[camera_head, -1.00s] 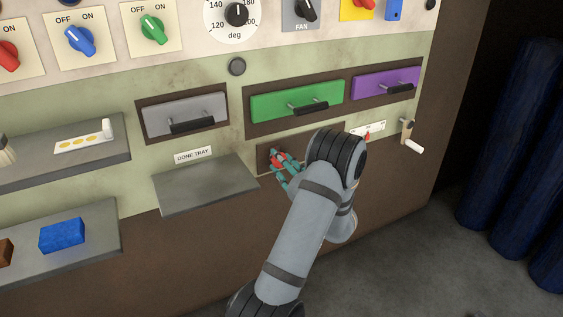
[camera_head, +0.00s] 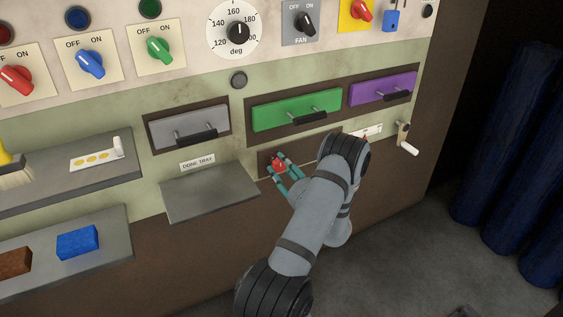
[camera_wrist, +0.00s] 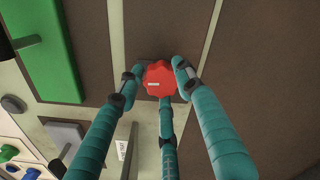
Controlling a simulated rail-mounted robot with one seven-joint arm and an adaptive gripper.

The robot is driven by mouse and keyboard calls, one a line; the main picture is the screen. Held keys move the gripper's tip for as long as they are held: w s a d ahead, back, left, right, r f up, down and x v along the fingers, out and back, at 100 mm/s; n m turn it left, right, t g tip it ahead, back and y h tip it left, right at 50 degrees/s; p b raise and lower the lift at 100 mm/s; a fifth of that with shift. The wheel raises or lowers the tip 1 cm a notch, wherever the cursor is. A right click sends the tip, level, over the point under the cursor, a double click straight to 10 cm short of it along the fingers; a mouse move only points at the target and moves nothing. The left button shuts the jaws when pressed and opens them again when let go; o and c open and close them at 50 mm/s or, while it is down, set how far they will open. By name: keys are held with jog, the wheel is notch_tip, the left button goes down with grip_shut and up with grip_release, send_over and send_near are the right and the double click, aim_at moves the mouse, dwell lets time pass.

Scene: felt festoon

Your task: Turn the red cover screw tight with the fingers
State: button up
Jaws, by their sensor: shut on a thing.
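The red cover screw (camera_wrist: 158,77) is a knob with a scalloped edge and a small pale mark on its face. It sits on a dark brown panel, and in the head view (camera_head: 278,166) it is below the green drawer. In the head view my gripper (camera_head: 281,170) is partly hidden by my arm. How far the screw is seated cannot be seen.
The green drawer (camera_head: 297,108) with its black handle is just above. The done tray shelf (camera_head: 210,193) is empty, at the left. A crank handle (camera_head: 406,140) sticks out at the right. A blue block (camera_head: 78,242) lies on a lower left shelf.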

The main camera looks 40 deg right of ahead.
jog(key=shift+s+d+r+m+p, duration=0.1)
jog(key=shift+d+r+m+p, duration=0.25)
jog(key=shift+m, duration=0.25)
jog(key=shift+f, duration=0.1)
jog(key=o, duration=0.9)
jog(key=shift+d, duration=0.1)
jog(key=shift+o, duration=1)
jog(key=shift+f, duration=0.1)
jog(key=shift+a, duration=0.25)
jog(key=s+a, duration=0.2)
jog(key=s, duration=0.9)
jog(key=shift+s+a, duration=0.2)
jog(key=shift+s, duration=0.2)
jog(key=shift+w, duration=0.1)
